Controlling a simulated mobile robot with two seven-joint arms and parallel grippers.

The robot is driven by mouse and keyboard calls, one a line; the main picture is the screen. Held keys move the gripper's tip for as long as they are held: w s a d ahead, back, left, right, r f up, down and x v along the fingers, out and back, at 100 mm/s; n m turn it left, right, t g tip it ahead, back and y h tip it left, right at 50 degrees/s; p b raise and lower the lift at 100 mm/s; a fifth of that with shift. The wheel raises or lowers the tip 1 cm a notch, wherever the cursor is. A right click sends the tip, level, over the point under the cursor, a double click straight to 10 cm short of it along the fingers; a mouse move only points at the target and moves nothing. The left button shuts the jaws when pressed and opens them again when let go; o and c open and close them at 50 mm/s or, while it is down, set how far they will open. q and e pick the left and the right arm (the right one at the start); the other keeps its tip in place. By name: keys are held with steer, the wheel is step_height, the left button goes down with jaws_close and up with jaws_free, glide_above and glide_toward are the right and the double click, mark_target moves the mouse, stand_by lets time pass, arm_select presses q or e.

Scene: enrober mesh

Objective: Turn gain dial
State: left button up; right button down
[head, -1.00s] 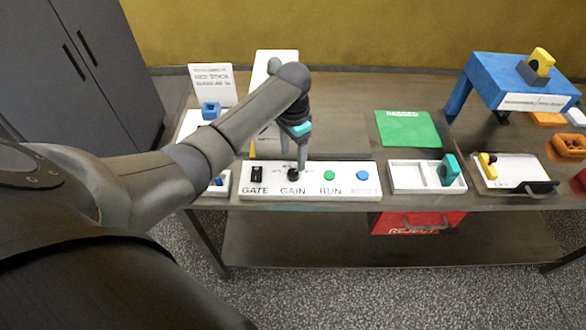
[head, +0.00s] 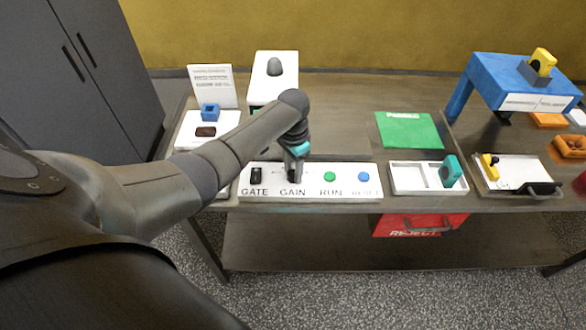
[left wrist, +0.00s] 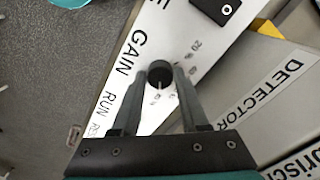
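The gain dial is a round black knob (left wrist: 160,74) with a white pointer mark, on the white control panel (left wrist: 185,40) above the word GAIN. In the left wrist view it sits between the fingertips of my left gripper (left wrist: 161,78), which appear to touch it on both sides. In the head view my left gripper (head: 294,173) is low over the panel (head: 312,193) at GAIN and mostly hides the dial. Small scale numbers show beside the dial in the wrist view. My right gripper is not in view.
The black GATE switch (head: 257,175) is left of the dial; the green RUN button (head: 330,176) and blue RESET button (head: 363,176) are to its right. A white divided tray (head: 408,178) stands right of the panel. A detector housing (left wrist: 265,85) is close behind the panel.

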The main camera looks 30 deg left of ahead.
arm_select(q)
jaws_close()
steer(key=n+p, duration=0.3)
steer(key=shift+r, duration=0.15)
steer(key=shift+n+p, duration=0.85)
steer(key=shift+n, duration=0.35)
steer(key=shift+n+p, duration=0.5)
steer(key=shift+n, duration=0.7)
steer(key=o, duration=0.5)
jaws_free()
